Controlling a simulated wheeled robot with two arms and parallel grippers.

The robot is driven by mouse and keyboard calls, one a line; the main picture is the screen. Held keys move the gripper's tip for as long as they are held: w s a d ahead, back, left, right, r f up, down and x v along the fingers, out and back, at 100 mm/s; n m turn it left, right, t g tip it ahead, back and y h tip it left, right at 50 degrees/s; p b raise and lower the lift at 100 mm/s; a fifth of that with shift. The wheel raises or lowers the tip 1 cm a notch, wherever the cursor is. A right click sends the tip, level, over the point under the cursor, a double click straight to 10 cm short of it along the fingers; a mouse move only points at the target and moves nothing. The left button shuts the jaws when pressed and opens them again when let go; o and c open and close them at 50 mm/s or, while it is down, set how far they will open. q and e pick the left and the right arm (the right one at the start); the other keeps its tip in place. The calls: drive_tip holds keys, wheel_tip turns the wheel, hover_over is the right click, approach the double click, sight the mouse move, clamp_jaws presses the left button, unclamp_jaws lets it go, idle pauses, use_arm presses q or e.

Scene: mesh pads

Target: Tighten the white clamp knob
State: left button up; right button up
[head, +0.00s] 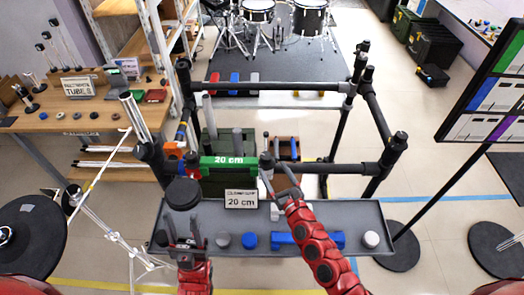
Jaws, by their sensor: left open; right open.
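A white round knob (371,239) sits at the right end of the grey tray (310,209). A grey knob (222,240) and a blue knob (249,240) stand left of centre on the tray. My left gripper (185,240) is open over the tray's left end, below a black round piece. My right gripper (277,178) is open beside the right end of the green "20 cm" block (228,162), near the black pipe frame (340,168). It is well left of the white knob. I cannot tell whether its fingers touch anything.
A "20 cm" sign (241,199) stands at the tray's back edge. A blue bar (325,240) lies partly behind my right arm. An orange clamp (172,148) is at the frame's left. A wooden table (75,121) is at left.

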sight(264, 153)
drive_tip(key=b+x, duration=0.3)
drive_tip(key=x, duration=0.6)
drive_tip(key=shift+w+f, duration=0.15)
drive_tip(key=shift+f, duration=0.05)
drive_tip(key=shift+w+a+r, duration=0.1)
drive_tip(key=shift+w+a, duration=0.05)
drive_tip(key=shift+w, duration=0.1)
drive_tip(key=shift+c, duration=0.3)
